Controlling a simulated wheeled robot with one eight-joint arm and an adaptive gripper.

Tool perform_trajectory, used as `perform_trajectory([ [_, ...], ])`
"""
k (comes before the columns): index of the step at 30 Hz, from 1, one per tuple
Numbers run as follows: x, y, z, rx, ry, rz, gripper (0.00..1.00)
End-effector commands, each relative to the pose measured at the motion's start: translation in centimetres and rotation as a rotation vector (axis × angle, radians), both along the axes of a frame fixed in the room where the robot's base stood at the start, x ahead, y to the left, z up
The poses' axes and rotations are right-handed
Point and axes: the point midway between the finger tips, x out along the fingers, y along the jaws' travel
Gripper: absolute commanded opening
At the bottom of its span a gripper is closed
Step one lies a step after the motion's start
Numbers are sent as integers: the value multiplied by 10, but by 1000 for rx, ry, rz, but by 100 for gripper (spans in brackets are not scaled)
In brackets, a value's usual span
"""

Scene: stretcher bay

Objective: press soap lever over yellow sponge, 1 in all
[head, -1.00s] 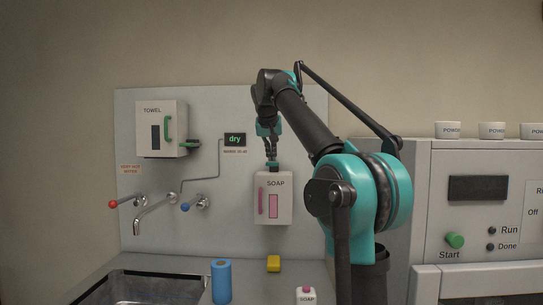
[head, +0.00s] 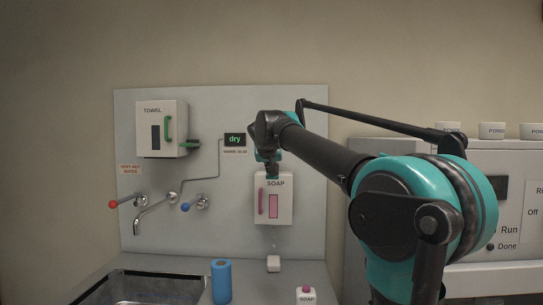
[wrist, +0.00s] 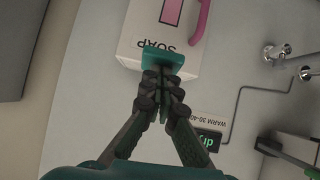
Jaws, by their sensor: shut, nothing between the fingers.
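The white soap dispenser (head: 284,208) hangs on the wall panel, with a pink window and pink handle; it also shows in the wrist view (wrist: 148,40). In the head view my gripper (head: 271,172) is right above the dispenser, pointing down. The sponge (head: 273,263) lies on the counter straight below the dispenser and now looks white. Faint pale drops show between dispenser and sponge.
A blue roll (head: 221,282) and a soap bottle (head: 306,295) stand on the counter near the sponge. The sink (head: 140,288) is at the left. A towel box (head: 160,130), taps (head: 196,203) and a "dry" display (head: 235,140) are on the panel.

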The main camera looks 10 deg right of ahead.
Motion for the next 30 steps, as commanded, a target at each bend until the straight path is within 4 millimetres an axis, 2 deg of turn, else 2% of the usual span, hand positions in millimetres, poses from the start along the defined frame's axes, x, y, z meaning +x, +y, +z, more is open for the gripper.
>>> perform_trajectory([
  [1,0,0,-6,-2,-15,0,0],
  [9,1,0,-4,-1,-11,0,0],
  [21,1,0,11,-1,-10,0,0],
  [30,1,0,12,-1,-10,0,0],
])
